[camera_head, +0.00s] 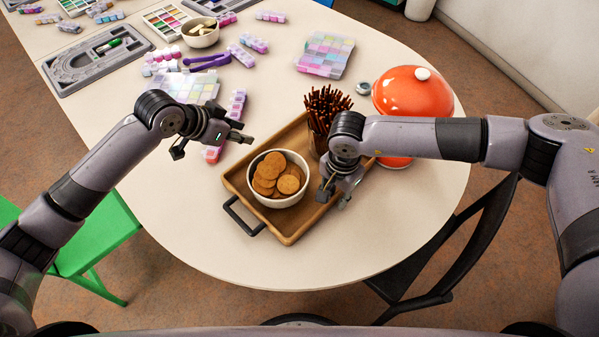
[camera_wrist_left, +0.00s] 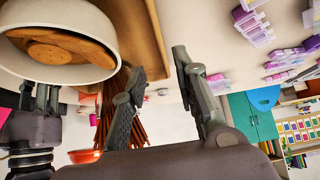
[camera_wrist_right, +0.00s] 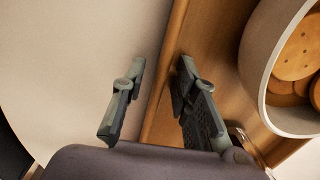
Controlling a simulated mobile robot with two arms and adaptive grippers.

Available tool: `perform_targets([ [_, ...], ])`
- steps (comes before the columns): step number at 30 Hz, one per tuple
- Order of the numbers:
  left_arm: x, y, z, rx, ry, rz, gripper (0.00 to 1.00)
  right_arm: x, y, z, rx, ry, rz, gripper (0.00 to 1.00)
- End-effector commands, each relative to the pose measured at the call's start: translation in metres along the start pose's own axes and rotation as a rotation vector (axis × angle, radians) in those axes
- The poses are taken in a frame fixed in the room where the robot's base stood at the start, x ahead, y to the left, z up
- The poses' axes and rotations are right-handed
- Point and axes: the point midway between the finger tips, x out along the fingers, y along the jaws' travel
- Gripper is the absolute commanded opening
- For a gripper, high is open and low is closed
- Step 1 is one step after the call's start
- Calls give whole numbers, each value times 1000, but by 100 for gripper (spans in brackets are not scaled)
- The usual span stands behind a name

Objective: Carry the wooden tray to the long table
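The wooden tray (camera_head: 290,235) lies on a white round-ended table, with a black handle (camera_head: 243,217) at its near left end. It holds a white bowl of round biscuits (camera_head: 279,179) and a container of thin brown sticks (camera_head: 327,107). My left gripper (camera_head: 243,133) is open and empty beyond the tray's left side; the tray's rim also shows in the left wrist view (camera_wrist_left: 160,45). My right gripper (camera_head: 335,196) is at the tray's right side. In the right wrist view its fingers (camera_wrist_right: 158,105) are apart, with the tray's rim (camera_wrist_right: 168,80) appearing between them; contact is unclear.
An orange dome with a white knob (camera_head: 413,94) stands right of the tray. Bead boxes (camera_head: 325,54), a grey moulded tray (camera_head: 97,54) and a small bowl (camera_head: 200,32) lie farther back. A green chair (camera_head: 100,235) and a black chair (camera_head: 440,260) stand beside the table.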

Motion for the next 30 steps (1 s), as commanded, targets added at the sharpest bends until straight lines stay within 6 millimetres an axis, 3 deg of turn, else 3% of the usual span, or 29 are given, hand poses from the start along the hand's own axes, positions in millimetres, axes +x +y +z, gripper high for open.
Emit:
perform_targets([
  [7, -10, 0, 0, -1, -2, 1, 28, -14, -1, -1, 1, 0, -2, 27],
  [21, -9, 0, 0, -1, -1, 1, 28, -104, 0, 0, 0, 1, -2, 27],
  [30, -9, 0, 0, 0, 0, 1, 28, -120, 0, 0, 0, 0, 1, 27],
])
